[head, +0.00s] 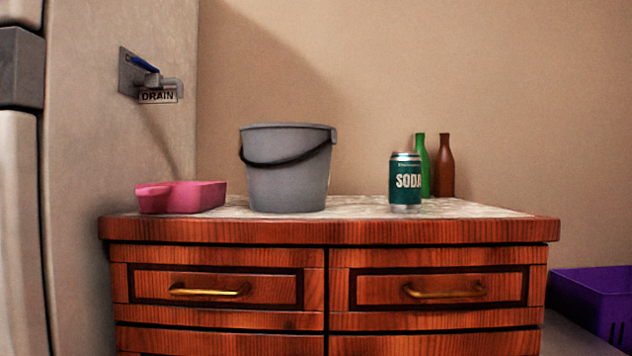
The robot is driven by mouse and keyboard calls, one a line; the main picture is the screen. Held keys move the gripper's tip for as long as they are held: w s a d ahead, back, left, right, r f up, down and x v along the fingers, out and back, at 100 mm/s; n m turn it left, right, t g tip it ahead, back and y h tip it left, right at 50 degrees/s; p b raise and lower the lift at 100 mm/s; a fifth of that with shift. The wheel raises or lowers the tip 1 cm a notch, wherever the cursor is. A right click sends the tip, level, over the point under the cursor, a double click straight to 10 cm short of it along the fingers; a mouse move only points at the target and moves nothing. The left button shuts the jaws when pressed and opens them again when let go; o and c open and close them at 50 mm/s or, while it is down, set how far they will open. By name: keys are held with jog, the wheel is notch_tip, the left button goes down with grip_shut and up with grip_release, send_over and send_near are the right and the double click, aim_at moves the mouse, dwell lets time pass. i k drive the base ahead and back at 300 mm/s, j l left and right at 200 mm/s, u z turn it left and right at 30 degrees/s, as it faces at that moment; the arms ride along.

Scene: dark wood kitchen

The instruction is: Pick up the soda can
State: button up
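My gripper is not in view.
A grey bucket (288,180) with a dark handle stands left of the can, with a pink object (182,196) farther left. Green (422,165) and brown (444,170) bottles stand behind the can, to its right. A purple crate (592,298) is at lower right.

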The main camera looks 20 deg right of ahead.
aim_at(405, 167)
jog(key=k+j+z, duration=0.1)
jog(key=k+j, duration=0.6)
jog(key=k, duration=0.05)
